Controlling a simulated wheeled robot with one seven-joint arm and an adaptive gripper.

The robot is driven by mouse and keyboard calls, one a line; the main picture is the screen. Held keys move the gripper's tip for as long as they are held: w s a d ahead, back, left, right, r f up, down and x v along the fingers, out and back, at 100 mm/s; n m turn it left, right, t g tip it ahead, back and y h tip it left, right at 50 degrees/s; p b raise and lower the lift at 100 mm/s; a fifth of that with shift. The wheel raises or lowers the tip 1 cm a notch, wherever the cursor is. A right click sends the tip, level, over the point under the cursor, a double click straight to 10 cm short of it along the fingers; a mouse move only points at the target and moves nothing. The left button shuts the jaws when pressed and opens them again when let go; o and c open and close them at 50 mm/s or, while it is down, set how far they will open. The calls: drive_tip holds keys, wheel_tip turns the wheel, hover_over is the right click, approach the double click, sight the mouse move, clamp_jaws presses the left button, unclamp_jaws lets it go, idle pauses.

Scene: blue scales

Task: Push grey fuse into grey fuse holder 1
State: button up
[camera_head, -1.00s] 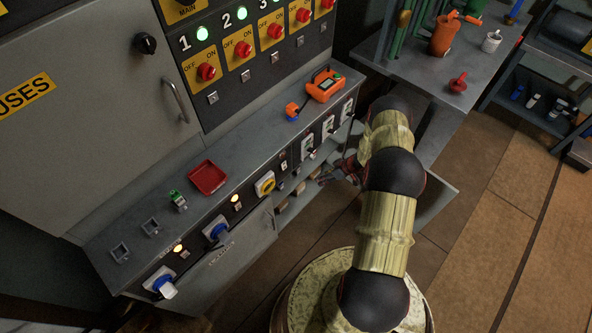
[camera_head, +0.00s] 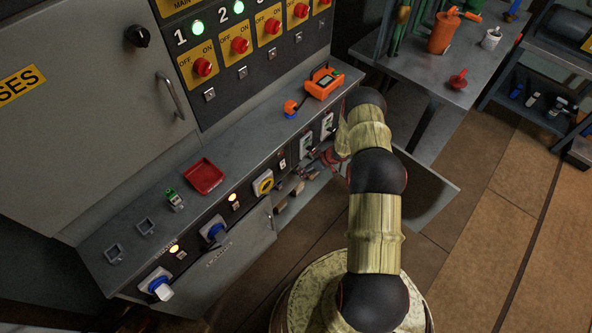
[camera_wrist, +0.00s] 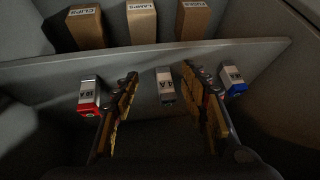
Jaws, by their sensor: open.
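In the wrist view, a small grey fuse (camera_wrist: 166,88) with a pale label stands between the spread fingers of my gripper (camera_wrist: 161,76). The fingers are open, one on each side, with a gap to the fuse. A red-based fuse (camera_wrist: 89,97) stands left of the left finger, and a blue-based one (camera_wrist: 234,80) right of the right finger. In the head view, two empty grey holders (camera_head: 115,253) (camera_head: 146,226) sit on the console ledge, beside one with a green piece (camera_head: 174,199). I cannot read which is holder 1. My gripper is hidden there.
Behind the fuses, labelled boxes (camera_wrist: 142,22) stand past a grey shelf edge (camera_wrist: 40,70). On the console ledge (camera_head: 235,135) are a red tray (camera_head: 205,177) and an orange device (camera_head: 323,83). Switches line its front. A workbench (camera_head: 430,75) stands at the right.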

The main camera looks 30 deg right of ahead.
sight(298, 168)
drive_tip(key=shift+w+a+b, duration=0.45)
drive_tip(key=shift+w+a, duration=0.5)
drive_tip(key=shift+w, duration=0.3)
drive_tip(key=shift+b+x, duration=0.5)
drive_tip(key=shift+x, duration=1)
drive_tip(key=c, duration=1.1)
clamp_jaws()
